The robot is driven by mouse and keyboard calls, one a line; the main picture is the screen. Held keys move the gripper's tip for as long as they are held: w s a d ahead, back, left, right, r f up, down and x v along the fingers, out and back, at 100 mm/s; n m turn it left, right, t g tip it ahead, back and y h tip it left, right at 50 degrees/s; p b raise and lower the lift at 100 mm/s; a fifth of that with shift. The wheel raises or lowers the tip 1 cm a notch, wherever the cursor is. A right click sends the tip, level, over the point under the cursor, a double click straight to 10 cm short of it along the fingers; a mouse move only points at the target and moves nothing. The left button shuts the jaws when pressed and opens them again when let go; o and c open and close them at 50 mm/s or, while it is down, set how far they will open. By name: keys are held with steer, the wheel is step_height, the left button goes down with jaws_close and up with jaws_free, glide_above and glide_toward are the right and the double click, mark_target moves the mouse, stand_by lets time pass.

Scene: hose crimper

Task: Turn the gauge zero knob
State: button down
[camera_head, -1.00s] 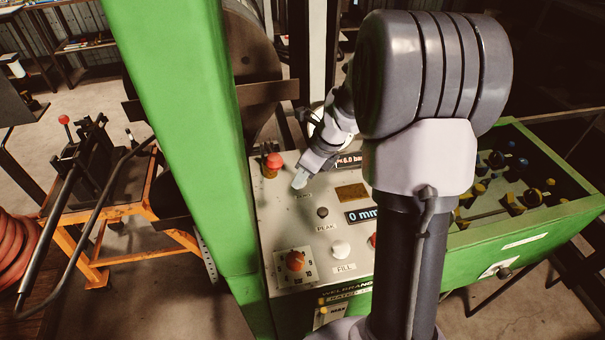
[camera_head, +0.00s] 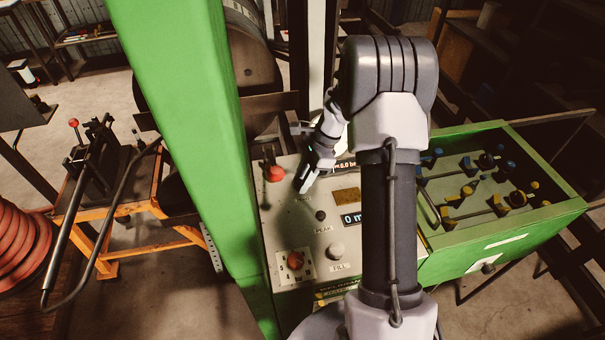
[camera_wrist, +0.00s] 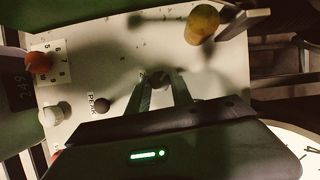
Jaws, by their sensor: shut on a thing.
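The gauge zero knob (camera_wrist: 161,80) is a small dark round knob on the pale control panel (camera_wrist: 122,38). In the wrist view it sits between the fingertips of my gripper (camera_wrist: 163,86), beside a partly hidden label that starts with Z. My gripper is shut on the knob, with one finger on each side. In the head view my gripper (camera_head: 303,187) reaches down to the panel left of the small brass plate (camera_head: 347,195). The knob is hidden by the fingers there.
The dark PEAK button (camera_head: 320,215), pale FILL knob (camera_head: 336,250) and red numbered dial (camera_head: 295,260) are nearer on the panel. A red mushroom button (camera_head: 275,173) stands close left of my gripper. A green post (camera_head: 190,130) rises at the left. A green tray (camera_head: 520,220) lies right.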

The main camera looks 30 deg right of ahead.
steer(key=shift+n+p, duration=0.4)
steer(key=shift+n, duration=0.2)
steer(key=shift+g, duration=0.3)
steer(key=c, duration=1.4)
jaws_free()
steer(key=shift+c, duration=0.2)
steer(key=p+v, duration=0.5)
steer(key=v, duration=1.2)
steer(key=shift+r, duration=0.25)
